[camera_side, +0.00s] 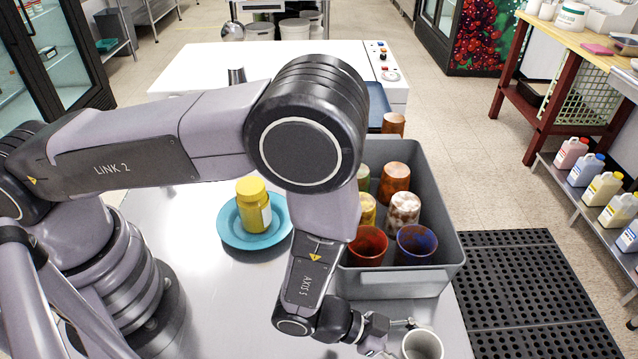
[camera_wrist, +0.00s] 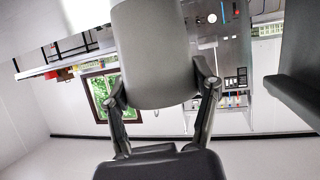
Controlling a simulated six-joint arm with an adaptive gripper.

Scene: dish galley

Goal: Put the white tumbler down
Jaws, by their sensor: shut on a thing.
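The white tumbler (camera_side: 422,346) is at the bottom edge of the side view, just in front of the grey crate, with its open mouth facing up. Its lower part is cut off by the frame, so I cannot tell whether its base touches anything. My gripper (camera_side: 404,341) reaches it from the left and is shut on it. In the wrist view, dark gripper parts (camera_wrist: 160,164) and linkages fill the middle and bottom.
The grey crate (camera_side: 405,281) holds several coloured tumblers, including a red one (camera_side: 368,246) and a blue one (camera_side: 417,244). An orange tumbler (camera_side: 393,124) stands behind it. A yellow jar (camera_side: 251,210) stands on a blue plate (camera_side: 231,234). Bare steel counter (camera_side: 220,300) shows left of my forearm.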

